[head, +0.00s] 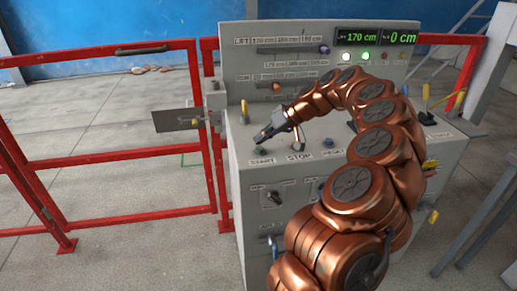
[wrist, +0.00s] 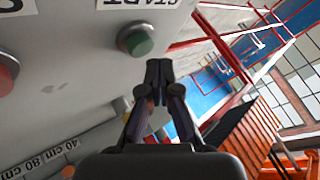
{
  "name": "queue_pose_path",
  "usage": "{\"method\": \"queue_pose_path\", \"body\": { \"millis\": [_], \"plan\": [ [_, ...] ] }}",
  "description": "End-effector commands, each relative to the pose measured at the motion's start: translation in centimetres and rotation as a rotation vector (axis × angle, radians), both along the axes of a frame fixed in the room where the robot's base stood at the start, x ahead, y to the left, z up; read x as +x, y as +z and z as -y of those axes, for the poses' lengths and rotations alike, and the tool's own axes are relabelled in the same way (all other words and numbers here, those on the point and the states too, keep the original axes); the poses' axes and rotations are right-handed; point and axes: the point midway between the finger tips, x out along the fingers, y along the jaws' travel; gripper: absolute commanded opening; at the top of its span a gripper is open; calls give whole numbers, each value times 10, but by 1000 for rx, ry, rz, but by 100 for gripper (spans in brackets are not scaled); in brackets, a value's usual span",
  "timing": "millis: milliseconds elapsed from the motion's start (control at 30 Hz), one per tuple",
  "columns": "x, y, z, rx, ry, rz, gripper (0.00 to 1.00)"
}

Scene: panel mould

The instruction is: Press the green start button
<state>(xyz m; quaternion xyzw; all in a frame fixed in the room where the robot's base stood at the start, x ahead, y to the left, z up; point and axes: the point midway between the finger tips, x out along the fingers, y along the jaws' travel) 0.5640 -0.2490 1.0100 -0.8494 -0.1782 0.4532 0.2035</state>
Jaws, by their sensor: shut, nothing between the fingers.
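The green start button (head: 260,152) sits on the sloped top of the grey control panel (head: 240,190), above the START label. In the wrist view the green button (wrist: 136,40) shows at the upper left of my fingertips, beside its label (wrist: 138,4). My gripper (head: 258,143) is shut and empty, with its fingertips close to the button in the head view. In the wrist view the shut fingertips (wrist: 158,68) appear apart from the button; whether they touch it cannot be told from the head view.
A red STOP button (wrist: 5,75) is near the start button. A lever (head: 245,112) stands behind my gripper. The panel has sliders, a knob (head: 274,197) and two green displays (head: 357,38). Red railings (head: 120,155) stand to the left.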

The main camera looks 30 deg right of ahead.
Motion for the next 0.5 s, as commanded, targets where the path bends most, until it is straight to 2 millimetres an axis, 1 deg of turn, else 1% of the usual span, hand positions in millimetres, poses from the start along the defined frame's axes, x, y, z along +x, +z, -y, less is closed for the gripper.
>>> {"method": "queue_pose_path", "body": {
  "millis": [267, 500],
  "plan": [
    [0, 3, 0, 0, -1, 1, 0],
    [1, 21, 1, -1, -2, 4, 0]
  ]
}}
